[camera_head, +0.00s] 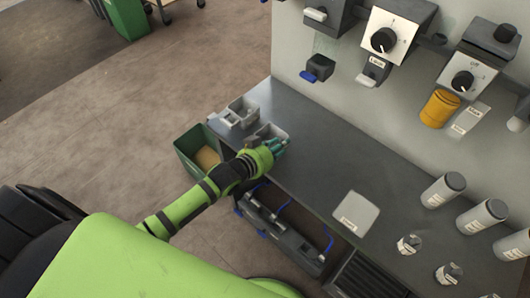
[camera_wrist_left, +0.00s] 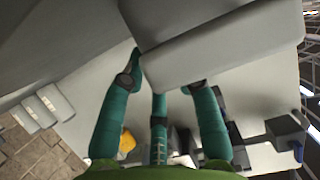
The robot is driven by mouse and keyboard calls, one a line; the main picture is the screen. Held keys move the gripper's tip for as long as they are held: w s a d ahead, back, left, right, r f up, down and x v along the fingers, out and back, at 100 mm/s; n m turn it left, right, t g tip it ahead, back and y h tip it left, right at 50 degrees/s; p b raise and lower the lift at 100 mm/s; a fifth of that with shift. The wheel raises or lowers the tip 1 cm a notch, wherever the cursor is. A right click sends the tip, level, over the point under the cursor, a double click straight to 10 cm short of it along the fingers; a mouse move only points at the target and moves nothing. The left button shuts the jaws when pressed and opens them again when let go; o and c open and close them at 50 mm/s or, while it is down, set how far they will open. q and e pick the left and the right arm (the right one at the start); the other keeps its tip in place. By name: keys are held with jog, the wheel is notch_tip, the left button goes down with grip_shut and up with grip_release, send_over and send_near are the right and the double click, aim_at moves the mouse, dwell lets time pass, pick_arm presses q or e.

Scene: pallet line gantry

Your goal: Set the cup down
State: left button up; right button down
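My left gripper (camera_head: 275,148) reaches over the near left edge of the dark worktop. Its teal fingers are beside a light grey, open-looking container (camera_head: 270,131). In the left wrist view the fingers (camera_wrist_left: 163,85) stand apart, with a large pale grey block-like surface (camera_wrist_left: 225,45) very close to their tips, covering part of the view. I cannot tell whether this is the cup or whether the fingers grip it. No cup can be clearly made out. My right gripper is not in view.
Grey trays (camera_head: 240,113) sit at the worktop's far left corner. A green bin (camera_head: 186,158) stands below its left edge. A labelled white plate (camera_head: 356,213) and several grey-lidded canisters (camera_head: 443,190) are to the right. The worktop (camera_head: 315,160) between is clear. Wall-mounted controls (camera_head: 390,38) rise behind.

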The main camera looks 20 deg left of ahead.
pick_arm(q)
jog(key=v, duration=1.1)
jog(key=shift+b, duration=0.45)
jog(key=shift+f, duration=0.1)
jog(key=s+a+f+n+g+y, duration=0.15)
jog(key=s+f, duration=0.25)
jog(key=f, duration=0.5)
jog(key=s+a+f+g+y, duration=0.1)
jog(key=s+a+f+g, duration=0.15)
jog(key=f, duration=0.75)
jog(key=s+a+f+g+y, duration=0.2)
jog(key=s+a+f, duration=0.15)
jog(key=f, duration=0.55)
jog(key=s+d+f+g, duration=0.1)
jog(key=s+f+g, duration=0.1)
jog(key=s+f, duration=0.3)
jog(key=s+d+f+g+b, duration=0.1)
jog(key=s+f, duration=0.3)
jog(key=s, duration=0.7)
jog(key=s+d+f+g, duration=0.1)
jog(key=s+f+g, duration=0.1)
jog(key=s+f, duration=0.3)
jog(key=shift+s+d+f+g, duration=0.3)
jog(key=shift+s+d+f, duration=0.1)
jog(key=shift+s, duration=1.05)
